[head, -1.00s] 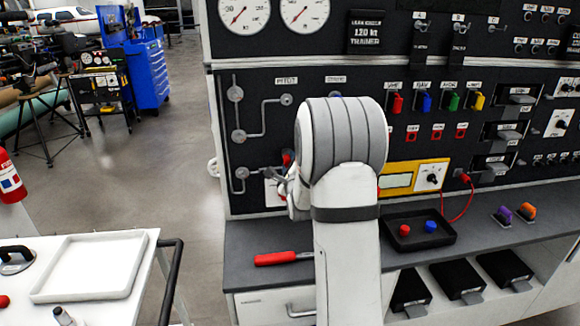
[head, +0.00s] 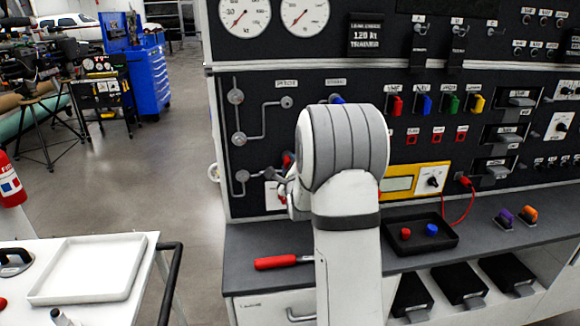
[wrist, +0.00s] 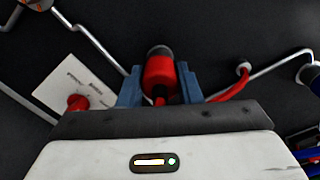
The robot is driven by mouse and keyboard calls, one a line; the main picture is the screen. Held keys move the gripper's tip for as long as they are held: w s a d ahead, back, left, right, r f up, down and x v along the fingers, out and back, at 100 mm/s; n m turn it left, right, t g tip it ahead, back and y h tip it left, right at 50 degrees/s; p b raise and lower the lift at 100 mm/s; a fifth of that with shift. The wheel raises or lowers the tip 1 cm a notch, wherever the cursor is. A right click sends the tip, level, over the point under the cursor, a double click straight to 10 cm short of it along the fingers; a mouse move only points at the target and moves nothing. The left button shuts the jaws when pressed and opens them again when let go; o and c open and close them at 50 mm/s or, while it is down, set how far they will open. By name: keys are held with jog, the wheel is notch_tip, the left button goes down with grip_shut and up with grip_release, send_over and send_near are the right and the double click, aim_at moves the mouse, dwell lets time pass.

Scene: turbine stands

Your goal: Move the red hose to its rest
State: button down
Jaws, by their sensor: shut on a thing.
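My gripper (wrist: 158,88) is shut on the red hose's end (wrist: 160,75) in the wrist view. The red end lies between the two blue-grey fingers, with a dark ring at its far end close to the panel. A red length of hose (wrist: 235,88) shows to the right and runs to a fitting (wrist: 243,68) on the panel. In the head view a bit of the red hose (head: 288,160) shows left of my arm, and the arm hides most of the gripper. I cannot tell whether the hose end touches a fitting. The hose's rest is not clearly seen.
A white plate with a red knob (wrist: 77,102) is left of the gripper. Grey pipes and fittings (head: 239,138) line the panel. On the bench are a red-handled tool (head: 275,262), a black tray (head: 420,240) with red and blue caps, and a yellow meter (head: 432,180).

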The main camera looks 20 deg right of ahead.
jog(key=shift+w+r, duration=0.15)
jog(key=shift+r, duration=0.3)
jog(key=c, duration=1.5)
grip_release()
jog(key=o, duration=0.3)
jog(key=shift+w+d+f, duration=0.1)
jog(key=shift+w+f, duration=0.25)
jog(key=shift+w, duration=0.05)
jog(key=shift+o, duration=1.3)
jog(key=shift+s, duration=0.2)
jog(key=shift+o, duration=0.7)
jog(key=shift+s+f+b, duration=0.1)
jog(key=shift+b, duration=0.25)
jog(key=b+v, duration=0.3)
jog(key=v, duration=0.3)
jog(key=shift+s, duration=0.35)
